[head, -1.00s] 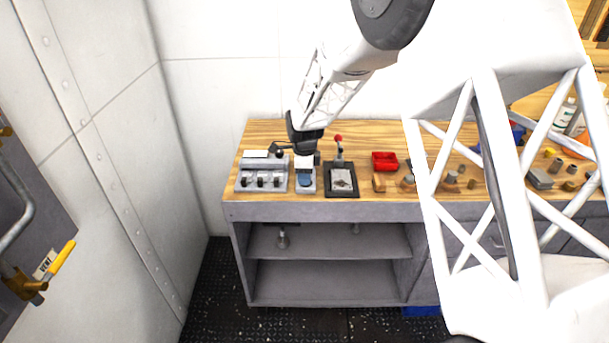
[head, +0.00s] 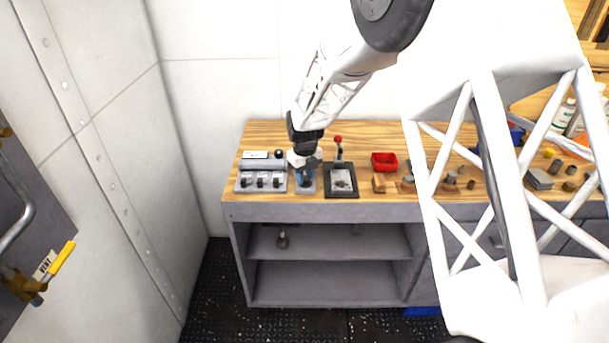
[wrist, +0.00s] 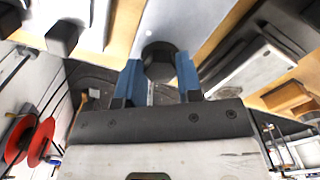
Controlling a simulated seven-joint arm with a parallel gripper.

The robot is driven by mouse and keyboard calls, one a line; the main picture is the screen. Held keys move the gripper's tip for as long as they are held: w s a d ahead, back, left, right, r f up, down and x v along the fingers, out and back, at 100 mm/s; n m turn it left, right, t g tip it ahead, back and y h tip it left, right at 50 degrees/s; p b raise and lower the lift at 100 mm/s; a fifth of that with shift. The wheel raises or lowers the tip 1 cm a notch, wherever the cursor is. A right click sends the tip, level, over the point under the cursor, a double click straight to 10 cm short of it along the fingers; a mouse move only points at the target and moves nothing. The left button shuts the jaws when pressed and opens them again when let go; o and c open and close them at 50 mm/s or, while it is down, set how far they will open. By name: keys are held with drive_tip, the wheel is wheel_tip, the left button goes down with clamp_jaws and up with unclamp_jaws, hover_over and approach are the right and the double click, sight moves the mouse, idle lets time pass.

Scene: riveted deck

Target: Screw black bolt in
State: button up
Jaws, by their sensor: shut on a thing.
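The black bolt (wrist: 158,62) shows its dark hex head between the two blue fingers of my gripper (wrist: 158,75) in the wrist view. The fingers touch the head on both sides and are shut on it. The bolt is over the light grey block (wrist: 172,22); its shank is hidden, so I cannot tell how deep it sits. In the head view my gripper (head: 305,177) points down at the small grey block (head: 306,189) on the bench, and the bolt is hidden there.
A grey switch panel (head: 262,182) stands close on the left. A dark plate with a red-knobbed lever (head: 338,140) stands close on the right. A red bin (head: 384,161) and several small blocks lie farther right on the wooden bench (head: 330,128).

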sight(305, 177)
drive_tip(key=shift+w+r+m, duration=0.15)
drive_tip(key=shift+r+m, duration=0.05)
drive_tip(key=shift+m, duration=0.7)
drive_tip(key=o, duration=0.7)
drive_tip(key=shift+o, duration=1.2)
drive_tip(key=shift+f, duration=0.15)
drive_tip(key=shift+r, duration=3.95)
